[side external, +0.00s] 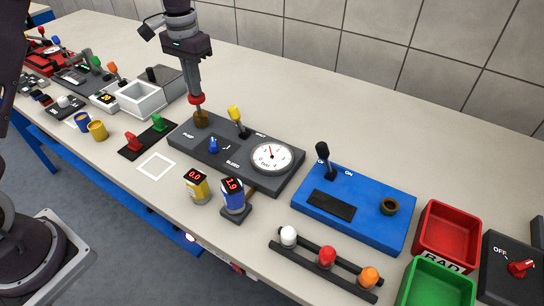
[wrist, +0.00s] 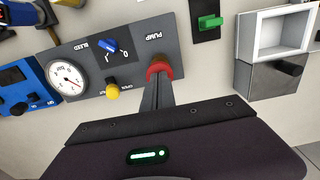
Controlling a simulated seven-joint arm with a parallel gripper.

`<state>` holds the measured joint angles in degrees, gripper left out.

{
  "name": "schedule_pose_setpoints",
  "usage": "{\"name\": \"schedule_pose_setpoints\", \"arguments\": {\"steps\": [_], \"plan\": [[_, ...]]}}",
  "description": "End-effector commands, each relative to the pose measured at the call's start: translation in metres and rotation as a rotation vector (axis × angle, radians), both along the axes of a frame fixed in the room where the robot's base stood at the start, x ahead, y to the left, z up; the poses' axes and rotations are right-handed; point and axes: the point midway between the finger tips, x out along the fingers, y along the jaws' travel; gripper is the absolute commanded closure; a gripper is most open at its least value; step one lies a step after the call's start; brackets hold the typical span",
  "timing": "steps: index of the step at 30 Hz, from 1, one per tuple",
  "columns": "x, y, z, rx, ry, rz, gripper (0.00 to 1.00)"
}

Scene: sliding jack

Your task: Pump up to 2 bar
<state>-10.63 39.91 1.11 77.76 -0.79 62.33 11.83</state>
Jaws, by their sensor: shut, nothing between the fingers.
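The dark grey pump panel (side external: 250,178) carries a red-topped pump plunger (side external: 195,99) over a brass collar (side external: 201,118), a blue bleed knob (side external: 213,145), a yellow-tipped lever (side external: 236,114) and a round white gauge (side external: 271,156). The gauge needle points roughly upward; its exact value is too small to read. A blue cylinder (side external: 232,196) beside the panel displays 1.9. My gripper (side external: 195,94) is shut and empty, pointing down onto the red plunger top. In the wrist view its fingers (wrist: 158,78) meet the red top (wrist: 160,69).
A yellow cylinder (side external: 196,187) displaying 0.0 stands left of the blue one. A blue switch box (side external: 355,205) lies right of the panel. A red bin (side external: 447,234) and green bin (side external: 437,287) stand at lower right. The table behind the panel is clear.

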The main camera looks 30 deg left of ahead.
Motion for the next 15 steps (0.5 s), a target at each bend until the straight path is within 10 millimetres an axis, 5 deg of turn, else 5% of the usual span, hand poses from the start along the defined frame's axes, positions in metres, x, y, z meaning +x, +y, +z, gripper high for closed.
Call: {"name": "schedule_pose_setpoints", "arguments": {"steps": [15], "plan": [[0.0,0.0,-0.0055,0.0,0.001,0.0,1.0]]}}
